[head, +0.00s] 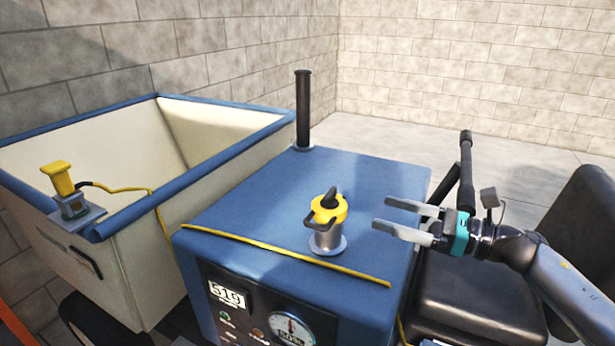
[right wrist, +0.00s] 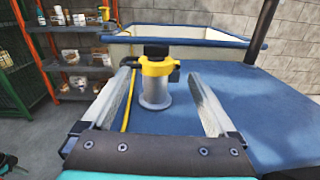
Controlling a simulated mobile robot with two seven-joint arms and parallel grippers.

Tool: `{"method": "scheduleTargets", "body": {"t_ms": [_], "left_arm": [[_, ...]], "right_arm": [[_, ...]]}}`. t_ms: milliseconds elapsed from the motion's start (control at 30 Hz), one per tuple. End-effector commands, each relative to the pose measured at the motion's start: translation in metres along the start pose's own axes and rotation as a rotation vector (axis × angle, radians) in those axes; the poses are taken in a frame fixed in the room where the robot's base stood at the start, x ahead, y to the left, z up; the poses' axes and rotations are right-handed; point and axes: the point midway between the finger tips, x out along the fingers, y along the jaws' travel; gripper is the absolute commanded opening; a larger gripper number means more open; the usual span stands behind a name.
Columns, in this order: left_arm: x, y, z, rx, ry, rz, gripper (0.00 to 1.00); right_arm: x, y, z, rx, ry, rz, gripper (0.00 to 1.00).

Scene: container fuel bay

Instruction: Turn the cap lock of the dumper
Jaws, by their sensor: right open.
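The yellow cap (head: 329,208) with a black lock knob (head: 330,197) sits on a silver filler neck (head: 327,240) on top of the blue dumper body (head: 375,180). A dark handle sticks out from the cap's left side. My right gripper (head: 381,214) is open and empty, to the right of the cap, with its fingers pointing at it. In the right wrist view the cap (right wrist: 157,68) and neck (right wrist: 155,92) show ahead, between the two open fingers (right wrist: 162,90) in the picture. My left gripper is not in view.
A cream skip with a blue rim (head: 115,110) stands at the left, with a yellow-handled device (head: 62,180) on its edge. A black upright pipe (head: 303,110) rises behind the cap. A yellow cord (head: 290,254) crosses the front top. A black seat (head: 470,300) is at the right.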

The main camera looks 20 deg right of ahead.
Motion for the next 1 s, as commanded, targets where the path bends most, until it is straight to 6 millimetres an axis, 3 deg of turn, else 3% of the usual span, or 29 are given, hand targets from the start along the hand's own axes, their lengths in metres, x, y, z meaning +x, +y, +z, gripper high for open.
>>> {"method": "scheduleTargets", "body": {"t_ms": [267,467,700,1000], "left_arm": [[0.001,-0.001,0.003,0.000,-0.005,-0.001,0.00],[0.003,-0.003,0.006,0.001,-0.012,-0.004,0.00],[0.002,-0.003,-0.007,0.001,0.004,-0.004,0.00],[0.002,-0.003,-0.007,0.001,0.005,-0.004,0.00]], "right_arm": [[0.017,0.006,0.006,-0.057,0.008,0.030,0.93],[0.046,0.007,0.006,-0.055,0.006,0.028,0.93],[0.080,0.007,0.006,-0.052,0.006,0.026,0.93],[0.112,0.008,0.005,-0.050,0.006,0.025,0.93]]}}
